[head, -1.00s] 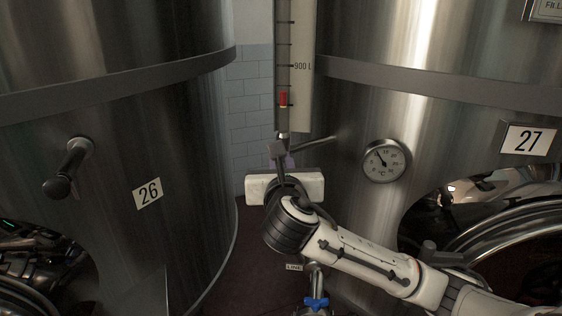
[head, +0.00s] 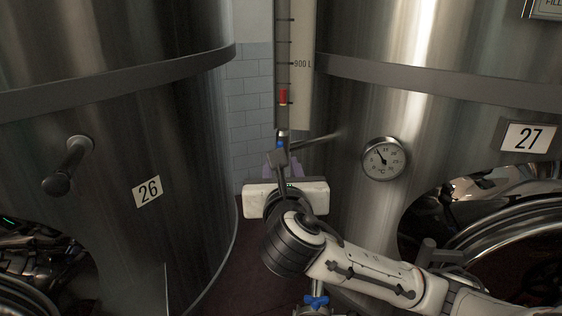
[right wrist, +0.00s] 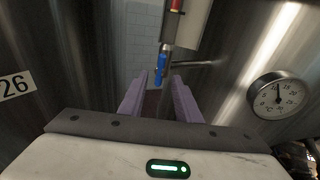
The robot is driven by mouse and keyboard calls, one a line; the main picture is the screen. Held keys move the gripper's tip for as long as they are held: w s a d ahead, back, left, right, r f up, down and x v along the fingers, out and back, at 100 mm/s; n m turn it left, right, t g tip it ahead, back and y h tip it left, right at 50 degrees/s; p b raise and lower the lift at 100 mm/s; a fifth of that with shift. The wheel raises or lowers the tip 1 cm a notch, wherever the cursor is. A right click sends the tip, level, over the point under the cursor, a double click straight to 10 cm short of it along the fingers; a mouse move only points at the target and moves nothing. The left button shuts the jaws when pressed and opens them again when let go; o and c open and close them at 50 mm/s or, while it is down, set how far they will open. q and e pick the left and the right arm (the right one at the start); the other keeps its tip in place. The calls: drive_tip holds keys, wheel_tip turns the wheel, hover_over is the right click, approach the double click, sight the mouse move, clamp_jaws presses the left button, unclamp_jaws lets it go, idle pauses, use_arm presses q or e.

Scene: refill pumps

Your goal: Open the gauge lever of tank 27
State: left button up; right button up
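Tank 27 (head: 350,100) is the large steel tank on the right, with its number plate (head: 529,138). The level gauge (head: 296,60) with a red marker stands between the tanks. A small blue lever (right wrist: 160,66) points down below the gauge; in the head view only a bit of blue (head: 282,144) shows, the rest hidden behind my wrist. My right gripper (right wrist: 157,90) is open, its purple fingers pointing at the gauge's lower end. The blue lever appears just beyond the fingertips, between them in the picture; I cannot tell whether they touch. My left gripper is out of view.
Tank 26 (head: 120,120) stands close on the left, with a handle (head: 68,165) sticking out. A dial thermometer (head: 383,159) is on tank 27, right of my gripper. A thin pipe (right wrist: 195,65) joins gauge and tank. A blue-handled valve (head: 317,301) sits low. The gap between tanks is narrow.

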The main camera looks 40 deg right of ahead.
drive_tip(key=v, duration=0.5)
drive_tip(key=shift+s+a+r, duration=0.1)
drive_tip(key=shift+s+a, duration=0.15)
drive_tip(key=shift+s, duration=0.05)
drive_tip(key=s+a+f+m+g+y, duration=0.1)
drive_tip(key=a+f+m+y, duration=0.25)
drive_tip(key=f, duration=0.55)
drive_tip(key=a+f+m+g+y, duration=0.1)
drive_tip(key=a+f+m+y, duration=0.2)
drive_tip(key=f, duration=0.7)
drive_tip(key=s+a+f+m+g+y, duration=0.15)
drive_tip(key=a+f+m, duration=0.25)
drive_tip(key=f, duration=0.5)
drive_tip(key=s+a+f+m+g+y, duration=0.2)
drive_tip(key=s+f+m+y, duration=0.1)
drive_tip(key=s+f+m, duration=1.3)
drive_tip(key=shift+f+m, duration=0.75)
drive_tip(key=shift+f, duration=0.2)
